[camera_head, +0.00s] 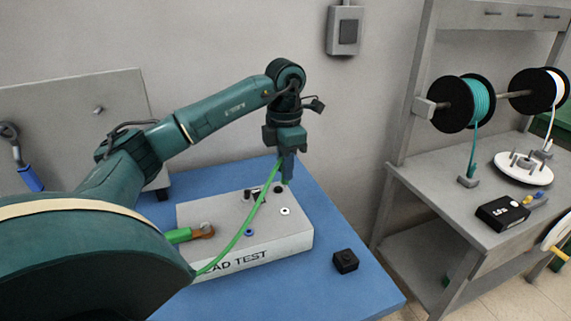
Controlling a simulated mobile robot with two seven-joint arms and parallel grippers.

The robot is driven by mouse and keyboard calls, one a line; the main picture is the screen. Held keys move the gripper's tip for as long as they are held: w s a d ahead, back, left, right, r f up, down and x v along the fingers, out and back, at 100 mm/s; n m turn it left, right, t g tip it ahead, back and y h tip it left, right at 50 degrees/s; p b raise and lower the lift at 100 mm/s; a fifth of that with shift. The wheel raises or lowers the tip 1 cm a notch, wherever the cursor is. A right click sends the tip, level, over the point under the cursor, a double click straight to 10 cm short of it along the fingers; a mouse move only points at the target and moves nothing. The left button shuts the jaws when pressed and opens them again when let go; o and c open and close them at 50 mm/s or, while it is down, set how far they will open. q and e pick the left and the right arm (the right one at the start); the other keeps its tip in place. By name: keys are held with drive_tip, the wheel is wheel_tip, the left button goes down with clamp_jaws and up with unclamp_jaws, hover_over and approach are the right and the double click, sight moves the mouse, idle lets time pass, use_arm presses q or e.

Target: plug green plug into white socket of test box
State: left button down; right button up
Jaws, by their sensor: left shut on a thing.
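My left gripper (287,168) points down over the back right part of the test box and is shut on the green plug (285,182), which is mostly hidden by the fingers. A green cable (246,231) runs from the gripper down across the box to the front left. The grey test box (292,240) is marked "...AD TEST"; my arm hides part of it. The white socket (285,211) is on its top, below and in front of the gripper. The plug looks apart from this socket. My right gripper is out of view.
The box also has a blue socket (249,232) and a green-and-copper piece (184,235) at its left. The box stands on a blue mat (343,292) with a small black block (345,261). A grey workbench (432,184) with wire spools (463,102) stands right.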

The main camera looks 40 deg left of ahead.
sight(284, 182)
use_arm(q)
drive_tip(key=shift+f+b, duration=0.5)
drive_tip(key=shift+f, duration=0.05)
wheel_tip(284, 182, down, 4)
drive_tip(key=b, duration=0.3)
drive_tip(key=shift+s+r, duration=0.1)
drive_tip(key=shift+r, duration=0.15)
drive_tip(key=shift+f, duration=0.15)
drive_tip(key=shift+r, duration=0.2)
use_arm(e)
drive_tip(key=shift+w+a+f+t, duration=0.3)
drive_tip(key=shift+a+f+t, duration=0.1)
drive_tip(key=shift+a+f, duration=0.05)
use_arm(q)
drive_tip(key=shift+f, duration=0.1)
drive_tip(key=shift+f+b, duration=0.6)
drive_tip(key=shift+f, duration=0.4)
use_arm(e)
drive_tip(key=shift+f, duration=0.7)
use_arm(q)
drive_tip(key=shift+f+b, duration=0.65)
drive_tip(key=shift+f, duration=0.5)
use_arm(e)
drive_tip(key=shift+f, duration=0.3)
